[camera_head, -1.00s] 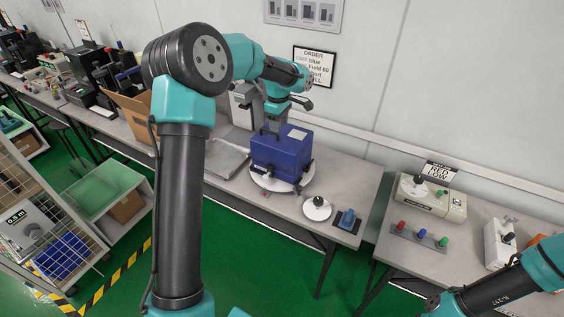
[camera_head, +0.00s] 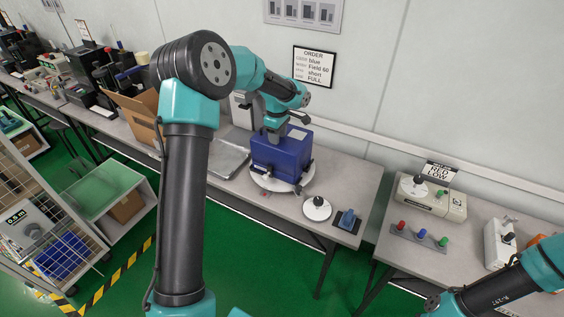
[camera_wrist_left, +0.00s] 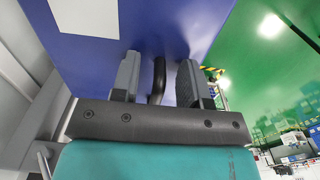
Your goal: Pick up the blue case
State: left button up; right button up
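The blue case (camera_head: 281,155) stands upright on a round white turntable (camera_head: 268,184) on the bench, with a white label on its top. My left gripper (camera_head: 275,138) is lowered onto the top of the case from above. In the left wrist view, the case's blue surface (camera_wrist_left: 95,55) fills much of the picture. The dark handle (camera_wrist_left: 159,78) stands between the two fingers of my left gripper (camera_wrist_left: 158,80), with a visible gap on both sides. The fingers are open. My right arm shows at the lower right of the head view, but its gripper is not seen.
A metal tray (camera_head: 229,158) and an open cardboard box (camera_head: 135,112) lie left of the case. A white disc with a black knob (camera_head: 317,208) and a small blue device (camera_head: 347,219) are in front right. An order sign (camera_head: 314,66) hangs on the wall behind.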

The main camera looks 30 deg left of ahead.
pick_arm(q)
grip_shut()
dwell(1.3)
